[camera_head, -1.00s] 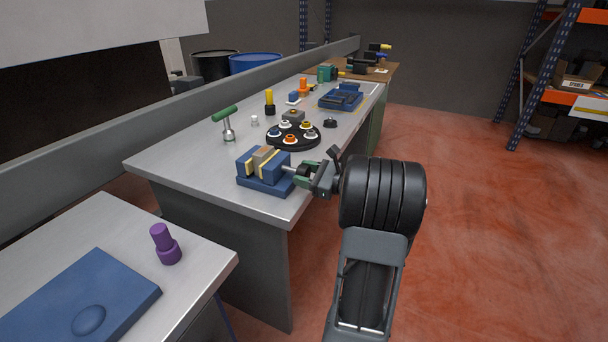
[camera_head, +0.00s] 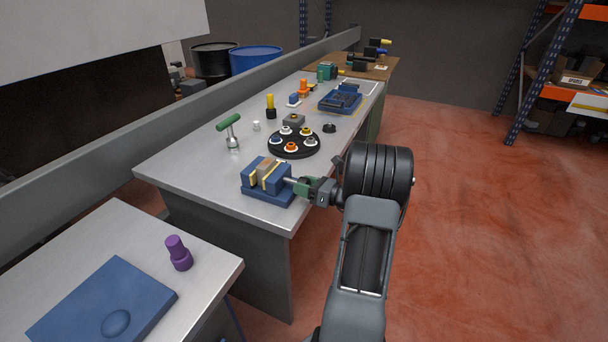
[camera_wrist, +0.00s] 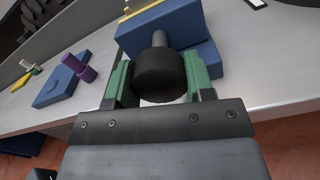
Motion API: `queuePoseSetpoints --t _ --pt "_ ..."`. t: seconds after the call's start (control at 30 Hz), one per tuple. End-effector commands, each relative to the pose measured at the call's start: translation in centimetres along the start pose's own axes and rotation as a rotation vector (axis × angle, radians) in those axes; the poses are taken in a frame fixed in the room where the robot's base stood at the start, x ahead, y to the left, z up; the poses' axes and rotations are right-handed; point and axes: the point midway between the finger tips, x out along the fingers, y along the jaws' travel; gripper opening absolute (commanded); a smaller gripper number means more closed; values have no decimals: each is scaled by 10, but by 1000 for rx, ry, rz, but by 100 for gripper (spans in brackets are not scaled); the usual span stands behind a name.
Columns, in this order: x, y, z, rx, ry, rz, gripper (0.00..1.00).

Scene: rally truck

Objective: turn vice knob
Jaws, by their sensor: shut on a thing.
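The blue vice (camera_head: 268,182) sits at the near right corner of the grey workbench, with a brown block (camera_head: 272,174) between its yellow-edged jaws. Its screw comes out on the right side toward my gripper (camera_head: 302,187). In the wrist view, the black round vice knob (camera_wrist: 160,75) sits on the end of the grey screw. My gripper (camera_wrist: 160,88) has its green fingers on both sides of the knob and is shut on it. In the head view the knob is mostly hidden by the fingers.
Behind the vice are a black round tray (camera_head: 294,150) with several fittings, a green-handled tool (camera_head: 229,128) and a blue fixture (camera_head: 340,99). A purple part (camera_head: 178,253) stands on the near left table beside a blue plate (camera_head: 100,306). Red floor at right is clear.

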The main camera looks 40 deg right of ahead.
Motion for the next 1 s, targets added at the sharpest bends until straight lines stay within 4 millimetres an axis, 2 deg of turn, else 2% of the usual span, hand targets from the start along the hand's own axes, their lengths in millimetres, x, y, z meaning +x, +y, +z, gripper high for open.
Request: queuePoseSetpoints --t 0.03,0.5,1.0 --pt "0 2 6 49 3 1 25" --pt "0 2 2 386 1 1 25" --pt "-1 1 -1 499 1 0 25"
